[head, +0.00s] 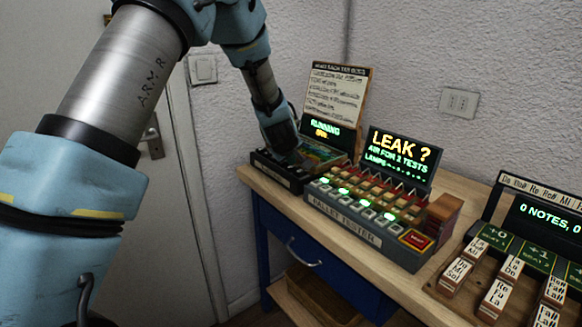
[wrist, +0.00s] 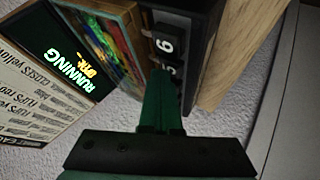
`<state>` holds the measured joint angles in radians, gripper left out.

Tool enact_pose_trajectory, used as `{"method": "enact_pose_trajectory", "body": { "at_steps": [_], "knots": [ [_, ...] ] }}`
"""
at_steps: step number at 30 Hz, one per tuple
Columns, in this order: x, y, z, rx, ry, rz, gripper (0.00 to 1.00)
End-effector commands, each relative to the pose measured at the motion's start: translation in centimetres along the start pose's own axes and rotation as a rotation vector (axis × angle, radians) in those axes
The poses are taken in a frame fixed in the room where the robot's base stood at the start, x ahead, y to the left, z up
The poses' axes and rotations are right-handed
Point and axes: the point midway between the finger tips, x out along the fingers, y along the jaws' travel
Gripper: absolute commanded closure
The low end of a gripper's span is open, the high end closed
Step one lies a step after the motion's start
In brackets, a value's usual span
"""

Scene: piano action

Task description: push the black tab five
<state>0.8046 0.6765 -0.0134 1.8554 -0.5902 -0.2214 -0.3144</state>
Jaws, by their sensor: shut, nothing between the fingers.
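The black tabs with white numerals sit in a row on a dark box (head: 280,174) at the left end of the bench. In the wrist view one tab (wrist: 165,46) reads like a 6 or a turned 9. The tab beside it (wrist: 175,68) shows what looks like a 5, partly covered by my fingertips. My gripper (wrist: 160,76) has its green fingers shut with nothing between them, tips at or against that second tab; I cannot tell whether it is pressed down. In the head view my arm hides the fingertips and most of the tabs.
A colourful panel (wrist: 98,35) and a lit RUNNING display (head: 325,129) adjoin the tabs, with an instruction card (head: 337,95) above. A grey tester (head: 345,226) with lit keys and a LEAK ? screen (head: 400,155) stands close on the right. Note blocks (head: 499,297) lie further right.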

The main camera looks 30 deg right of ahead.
Motion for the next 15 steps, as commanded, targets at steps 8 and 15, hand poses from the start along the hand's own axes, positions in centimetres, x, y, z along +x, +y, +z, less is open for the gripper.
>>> {"method": "enact_pose_trajectory", "body": {
  "at_steps": [8, 15],
  "knots": [
    [-1.0, 0.7, -0.7, 0.000, -0.001, -0.001, 1.00],
    [-1.1, 0.8, -0.7, 0.000, -0.001, -0.001, 1.00]
  ]
}}
